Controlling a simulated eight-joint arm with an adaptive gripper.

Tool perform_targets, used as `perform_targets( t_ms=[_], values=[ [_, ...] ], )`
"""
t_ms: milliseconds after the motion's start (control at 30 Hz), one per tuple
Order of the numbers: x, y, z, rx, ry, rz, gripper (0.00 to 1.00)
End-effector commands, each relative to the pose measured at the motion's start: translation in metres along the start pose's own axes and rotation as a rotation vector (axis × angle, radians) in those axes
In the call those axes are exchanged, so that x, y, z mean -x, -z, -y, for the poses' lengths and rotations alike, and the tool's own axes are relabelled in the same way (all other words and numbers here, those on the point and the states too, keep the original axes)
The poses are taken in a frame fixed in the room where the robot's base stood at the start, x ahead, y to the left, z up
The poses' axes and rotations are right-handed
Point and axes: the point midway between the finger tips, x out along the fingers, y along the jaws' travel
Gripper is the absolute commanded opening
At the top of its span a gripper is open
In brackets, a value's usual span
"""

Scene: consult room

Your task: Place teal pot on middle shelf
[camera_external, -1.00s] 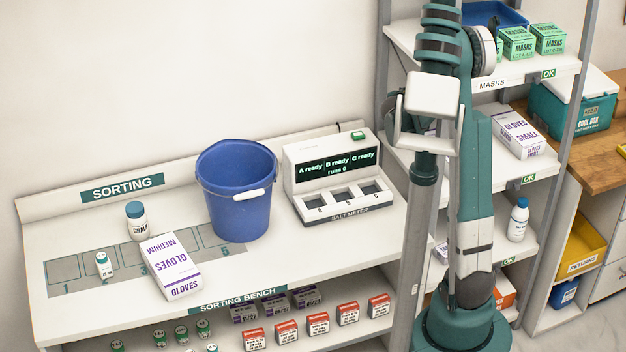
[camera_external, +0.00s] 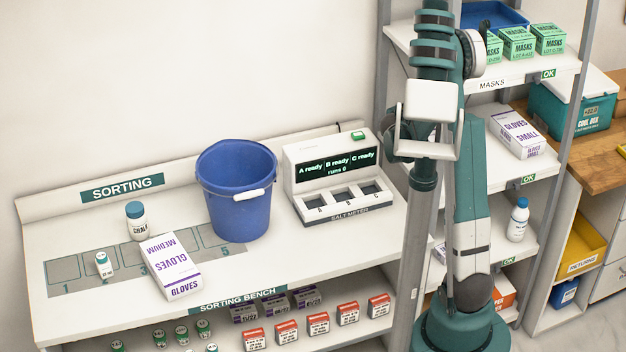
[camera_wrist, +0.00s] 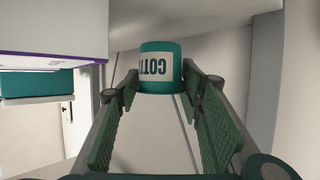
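The teal pot (camera_wrist: 161,66), with a white label reading "COTT", shows between my fingertips in the wrist view. My gripper (camera_wrist: 160,82) has one ridged green finger on each side of the pot, and the tips appear to press on its sides. The pot is at a pale shelf surface (camera_wrist: 205,22); I cannot tell whether it touches it. In the external view my arm hides my gripper and the pot. The middle shelf (camera_external: 508,182) there carries a box of small gloves.
The small gloves box (camera_external: 520,134) is close beside the pot, at left in the wrist view (camera_wrist: 50,25). The teal cool box (camera_external: 570,112) is beyond it. The masks shelf (camera_external: 480,76) is above. A white bottle (camera_external: 518,220) stands on the shelf below.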

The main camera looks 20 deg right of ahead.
Motion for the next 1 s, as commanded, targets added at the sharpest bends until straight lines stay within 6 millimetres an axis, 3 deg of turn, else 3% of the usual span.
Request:
perform_targets(
  t_ms=[300,767,833,1000],
  values=[
    [-0.011,-0.027,0.0,0.0,0.0,0.0,0.34],
    [-0.012,-0.031,0.0,0.0,0.0,0.0,0.34],
    [-0.012,-0.031,0.0,0.0,0.0,0.0,0.43],
    [-0.012,-0.03,0.0,0.0,0.0,0.0,0.44]
  ],
)
